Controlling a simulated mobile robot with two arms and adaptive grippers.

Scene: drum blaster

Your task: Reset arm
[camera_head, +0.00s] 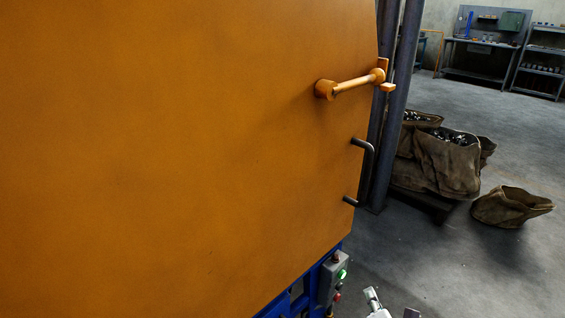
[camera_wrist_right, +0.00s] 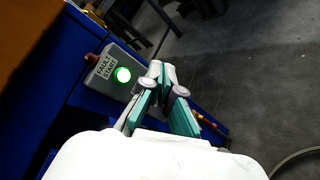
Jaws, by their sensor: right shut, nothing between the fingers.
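My right gripper (camera_head: 373,296) shows only in part at the bottom edge of the head view, to the right of a grey control box (camera_head: 333,281). In the right wrist view my right gripper (camera_wrist_right: 161,70) has its fingertips together and empty, just right of the control box (camera_wrist_right: 106,77). The fingers have teal inner faces. The box's green button (camera_wrist_right: 123,75) is lit, and the fingertips are apart from it. My left gripper is not in view.
A large orange door (camera_head: 180,150) with a latch lever (camera_head: 355,83) and dark handle (camera_head: 368,165) fills the left. Brown sacks of parts (camera_head: 447,165) and another open sack (camera_head: 510,207) stand right. A workbench (camera_head: 480,60) is at the back.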

